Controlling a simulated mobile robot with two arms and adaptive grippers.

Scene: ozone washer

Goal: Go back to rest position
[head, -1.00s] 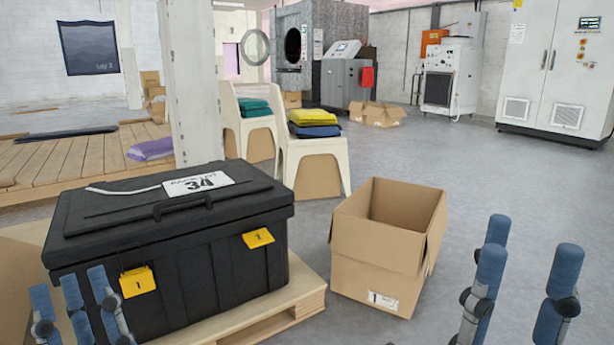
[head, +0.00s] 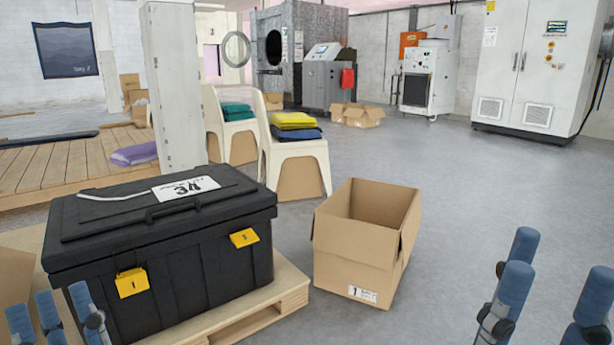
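My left gripper (head: 58,318) shows at the bottom left of the head view, in front of the left end of the black case. Its blue fingers are spread apart with nothing between them. My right gripper (head: 552,305) shows at the bottom right, to the right of the cardboard box and apart from it. Its blue fingers stand wide apart and hold nothing. The lower parts of both grippers are cut off by the picture edge.
A closed black case (head: 165,250) with yellow latches sits on a wooden pallet (head: 262,314). An open, empty-looking cardboard box (head: 350,262) stands beside it. White chairs (head: 296,160) hold folded cloths (head: 296,122). Grey floor (head: 455,190) is clear at the right.

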